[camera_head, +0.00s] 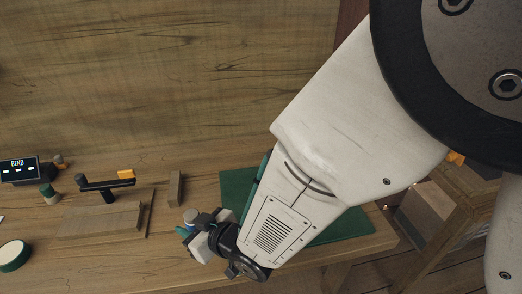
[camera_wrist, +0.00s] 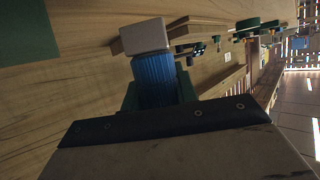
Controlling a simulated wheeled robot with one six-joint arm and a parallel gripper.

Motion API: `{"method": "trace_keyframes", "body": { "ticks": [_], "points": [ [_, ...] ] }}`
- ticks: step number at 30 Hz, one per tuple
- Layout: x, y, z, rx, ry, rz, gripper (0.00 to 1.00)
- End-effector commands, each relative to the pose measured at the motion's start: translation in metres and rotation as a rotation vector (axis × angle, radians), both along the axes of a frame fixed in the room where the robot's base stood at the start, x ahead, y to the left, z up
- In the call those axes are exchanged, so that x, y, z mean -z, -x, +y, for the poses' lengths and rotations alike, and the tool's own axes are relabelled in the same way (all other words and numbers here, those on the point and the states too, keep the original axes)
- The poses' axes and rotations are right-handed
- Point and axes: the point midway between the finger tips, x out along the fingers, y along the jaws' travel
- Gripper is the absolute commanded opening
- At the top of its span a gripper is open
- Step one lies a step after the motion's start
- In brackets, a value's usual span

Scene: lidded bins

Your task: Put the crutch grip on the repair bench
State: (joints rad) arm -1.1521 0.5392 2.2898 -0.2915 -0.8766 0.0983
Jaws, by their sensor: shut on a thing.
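The crutch grip shows in the wrist view as a blue ribbed cylinder (camera_wrist: 155,78) with a pale block-like end. My gripper (camera_wrist: 159,92) is shut on it, with green fingers on both sides of the blue part. In the head view my gripper (camera_head: 191,230) is low over the front of the wooden bench (camera_head: 140,250), left of a green mat (camera_head: 350,226). Only a small greyish end of the held grip (camera_head: 190,215) shows there. I cannot tell whether the grip touches the bench. My arm hides much of the mat.
A wooden block (camera_head: 100,221) and a black stand with an orange end (camera_head: 106,184) are on the bench to the left. A small "BEND" display (camera_head: 20,169) and a green-rimmed round thing (camera_head: 14,255) are farther left. A wooden shelf (camera_head: 460,215) stands at right.

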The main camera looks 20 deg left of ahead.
Motion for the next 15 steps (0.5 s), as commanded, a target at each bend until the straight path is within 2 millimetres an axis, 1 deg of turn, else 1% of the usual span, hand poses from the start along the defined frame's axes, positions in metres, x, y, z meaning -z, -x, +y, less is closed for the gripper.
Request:
{"method": "trace_keyframes", "body": {
  "ticks": [3,6,9,15],
  "points": [
    [0.021,-0.001,0.001,0.000,0.005,0.002,0.05],
    [0.032,-0.003,0.000,0.004,0.003,0.001,0.05],
    [0.036,-0.005,-0.002,0.008,0.000,0.000,0.05],
    [0.035,-0.005,-0.001,0.008,-0.001,0.000,0.05]
  ]
}}
